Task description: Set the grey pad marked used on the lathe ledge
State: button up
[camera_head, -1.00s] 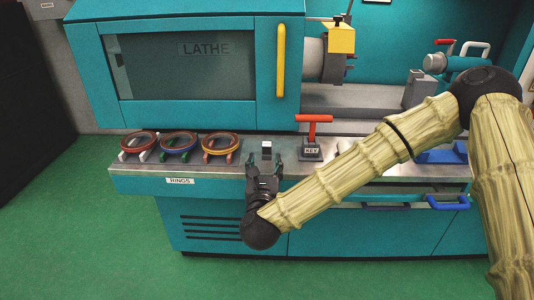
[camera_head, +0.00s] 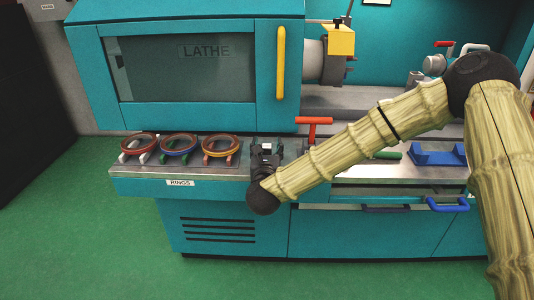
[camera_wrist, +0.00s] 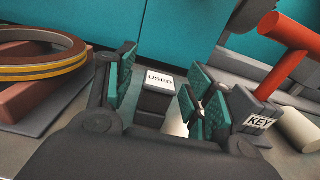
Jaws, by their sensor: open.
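The grey pad marked USED (camera_wrist: 155,101) shows in the wrist view as a dark block with a white label on top. It lies between and slightly beyond the fingers of my gripper (camera_wrist: 162,92), which are open with a gap on either side. In the head view my gripper (camera_head: 266,152) is over the steel lathe ledge (camera_head: 290,170), between the rings and the red-handled key. There the gripper mostly hides the pad. Whether the fingers touch the pad I cannot tell.
Several rings on cradles (camera_head: 179,147) stand left of my gripper. The red-handled chuck key (camera_head: 314,128) in its block labelled KEY (camera_wrist: 262,122) is close on the right. A blue stand (camera_head: 438,155) is further right. The lathe door (camera_head: 190,75) rises behind.

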jog(key=shift+w, duration=0.15)
grip_shut()
